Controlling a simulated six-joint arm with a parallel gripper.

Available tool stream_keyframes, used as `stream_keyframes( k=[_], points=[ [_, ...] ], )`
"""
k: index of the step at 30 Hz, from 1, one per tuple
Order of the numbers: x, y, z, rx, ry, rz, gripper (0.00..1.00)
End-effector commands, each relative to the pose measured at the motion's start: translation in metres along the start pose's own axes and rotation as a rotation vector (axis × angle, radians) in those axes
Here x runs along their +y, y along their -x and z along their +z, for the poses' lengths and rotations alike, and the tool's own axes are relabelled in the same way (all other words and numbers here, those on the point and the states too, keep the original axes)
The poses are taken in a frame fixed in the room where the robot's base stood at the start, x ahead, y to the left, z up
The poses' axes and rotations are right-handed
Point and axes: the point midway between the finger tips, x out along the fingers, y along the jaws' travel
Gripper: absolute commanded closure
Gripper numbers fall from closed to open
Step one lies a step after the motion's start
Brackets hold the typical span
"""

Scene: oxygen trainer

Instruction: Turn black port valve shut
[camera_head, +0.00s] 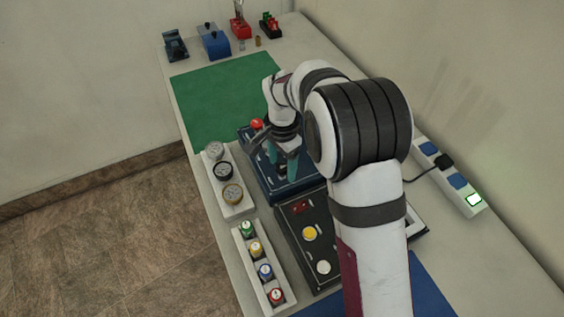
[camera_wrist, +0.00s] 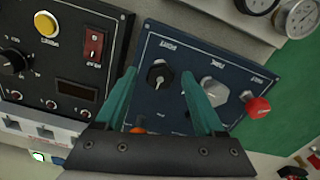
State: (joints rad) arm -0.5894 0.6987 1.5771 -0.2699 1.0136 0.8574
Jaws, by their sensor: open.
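The black port valve (camera_wrist: 160,75) is a knob with a pale mark, set in a dark blue panel (camera_wrist: 185,48) under a label that seems to read PORT. In the wrist view it lies between the teal fingertips of my gripper (camera_wrist: 159,74), which are open and apart from its sides. I cannot tell how far the tips are above it. A silver knob (camera_wrist: 217,88) and a red knob (camera_wrist: 258,107) sit farther right on the panel. In the head view my gripper (camera_head: 282,172) points down over the blue panel (camera_head: 265,185), and my wrist hides the black valve.
A black panel (camera_wrist: 62,65) with a yellow button and red switch adjoins on the left. Gauges (camera_head: 223,170) and a strip of coloured knobs (camera_head: 257,258) line the near-left table edge. A power strip (camera_head: 452,180) lies at right. The green mat (camera_head: 220,100) is clear.

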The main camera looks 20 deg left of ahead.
Motion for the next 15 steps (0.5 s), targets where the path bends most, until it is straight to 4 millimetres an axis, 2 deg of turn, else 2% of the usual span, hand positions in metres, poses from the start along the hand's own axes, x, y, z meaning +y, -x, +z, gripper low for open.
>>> stream_keyframes(
  k=[4,7,15],
  points=[
    [-0.001,0.005,-0.001,0.002,0.001,-0.002,0.29],
    [-0.001,0.024,-0.001,0.003,0.002,-0.004,0.29],
    [-0.001,0.109,-0.001,0.003,0.0,-0.006,0.29]
  ],
)
